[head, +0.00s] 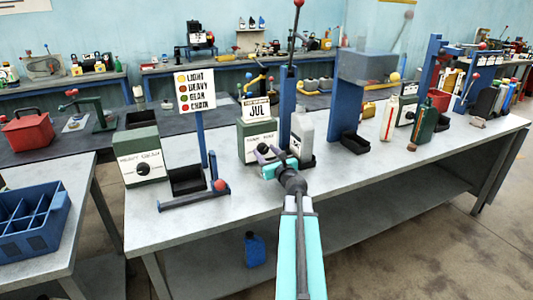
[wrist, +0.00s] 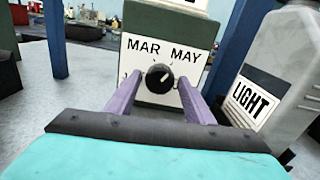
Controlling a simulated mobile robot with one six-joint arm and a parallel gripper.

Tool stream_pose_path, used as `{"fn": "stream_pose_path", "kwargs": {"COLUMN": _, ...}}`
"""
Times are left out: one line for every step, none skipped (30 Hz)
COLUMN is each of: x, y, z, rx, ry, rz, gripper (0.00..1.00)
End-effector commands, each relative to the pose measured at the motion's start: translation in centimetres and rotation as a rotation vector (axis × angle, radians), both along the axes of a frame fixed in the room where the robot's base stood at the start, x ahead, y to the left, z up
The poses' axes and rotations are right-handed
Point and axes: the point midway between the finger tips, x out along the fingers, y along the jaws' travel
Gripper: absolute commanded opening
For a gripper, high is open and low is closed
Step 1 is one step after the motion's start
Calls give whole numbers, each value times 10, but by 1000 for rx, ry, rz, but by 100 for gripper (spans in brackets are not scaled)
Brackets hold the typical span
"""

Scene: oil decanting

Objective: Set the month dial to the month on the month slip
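The month slip (head: 257,107) reads JUL and stands on top of a green box with a white front (head: 254,143). In the wrist view the box's white face (wrist: 147,66) carries the month dial (wrist: 160,77), a round black knob. MAR is printed above left of the knob and MAY above right. The knob's white mark appears to point up and right, towards MAY. The lower labels are largely hidden by my fingers. My gripper (wrist: 160,88) is open, its purple fingers on either side of the knob, apparently not closed on it. In the head view my gripper (head: 269,154) is at the box's front.
A grey bottle labelled LIGHT (wrist: 262,90) stands close right of the dial box. A blue post with a sign (head: 194,90) stands left. A second green dial box (head: 140,158) and a red-knobbed lever (head: 219,186) are farther left. The bench front is mostly clear.

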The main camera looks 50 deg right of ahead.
Motion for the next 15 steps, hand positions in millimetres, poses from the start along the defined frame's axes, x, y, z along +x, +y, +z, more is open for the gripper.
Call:
{"fn": "stream_pose_path", "kwargs": {"x": 0, "y": 0, "z": 0, "rx": 0, "ry": 0, "rz": 0, "gripper": 39}}
{"fn": "stream_pose_path", "kwargs": {"x": 0, "y": 0, "z": 0, "rx": 0, "ry": 0, "rz": 0, "gripper": 34}}
{"fn": "stream_pose_path", "kwargs": {"x": 0, "y": 0, "z": 0, "rx": 0, "ry": 0, "rz": 0, "gripper": 27}}
{"fn": "stream_pose_path", "kwargs": {"x": 0, "y": 0, "z": 0, "rx": 0, "ry": 0, "rz": 0, "gripper": 22}}
{"fn": "stream_pose_path", "kwargs": {"x": 0, "y": 0, "z": 0, "rx": 0, "ry": 0, "rz": 0, "gripper": 17}}
{"fn": "stream_pose_path", "kwargs": {"x": 0, "y": 0, "z": 0, "rx": 0, "ry": 0, "rz": 0, "gripper": 14}}
{"fn": "stream_pose_path", "kwargs": {"x": 0, "y": 0, "z": 0, "rx": 0, "ry": 0, "rz": 0, "gripper": 14}}
{"fn": "stream_pose_path", "kwargs": {"x": 0, "y": 0, "z": 0, "rx": 0, "ry": 0, "rz": 0, "gripper": 14}}
{"fn": "stream_pose_path", "kwargs": {"x": 0, "y": 0, "z": 0, "rx": 2, "ry": -1, "rz": 0, "gripper": 14}}
{"fn": "stream_pose_path", "kwargs": {"x": 0, "y": 0, "z": 0, "rx": 3, "ry": -1, "rz": 0, "gripper": 14}}
{"fn": "stream_pose_path", "kwargs": {"x": 0, "y": 0, "z": 0, "rx": 5, "ry": -2, "rz": 0, "gripper": 14}}
{"fn": "stream_pose_path", "kwargs": {"x": 0, "y": 0, "z": 0, "rx": 8, "ry": -3, "rz": 0, "gripper": 14}}
{"fn": "stream_pose_path", "kwargs": {"x": 0, "y": 0, "z": 0, "rx": 12, "ry": -5, "rz": 0, "gripper": 14}}
{"fn": "stream_pose_path", "kwargs": {"x": 0, "y": 0, "z": 1, "rx": 17, "ry": -7, "rz": 0, "gripper": 14}}
{"fn": "stream_pose_path", "kwargs": {"x": 0, "y": 0, "z": 1, "rx": 24, "ry": -10, "rz": 0, "gripper": 14}}
